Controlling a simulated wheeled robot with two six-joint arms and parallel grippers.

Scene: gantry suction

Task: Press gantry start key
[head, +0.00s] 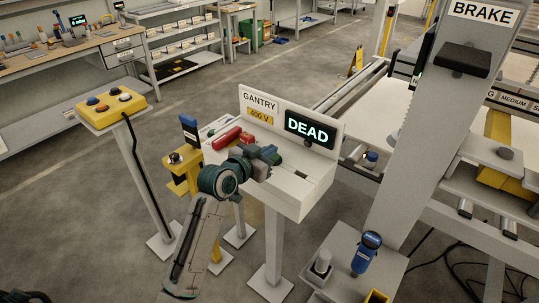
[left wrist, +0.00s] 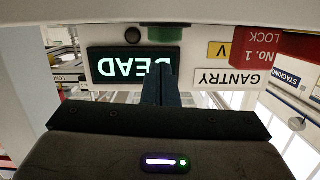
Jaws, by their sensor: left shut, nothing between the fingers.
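The gantry panel (head: 320,137) is a pale console with GANTRY and 400 V labels and a display (head: 307,128) reading DEAD. The display also shows upside down in the left wrist view (left wrist: 108,62). A green key (left wrist: 165,33) sits on the console in that view. In the head view my left arm largely covers that spot. My left gripper (head: 270,155) is over the console top, shut and empty. Its fingers (left wrist: 161,85) point toward the green key in the wrist view; I cannot tell whether they touch it. My right gripper is not in view.
A red lock block (head: 227,138) lies on the console left of my gripper; it also shows in the wrist view (left wrist: 253,47). A dark round knob (head: 307,143) sits below the display. A yellow button box (head: 112,107) stands left. The BRAKE post (head: 430,130) rises right.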

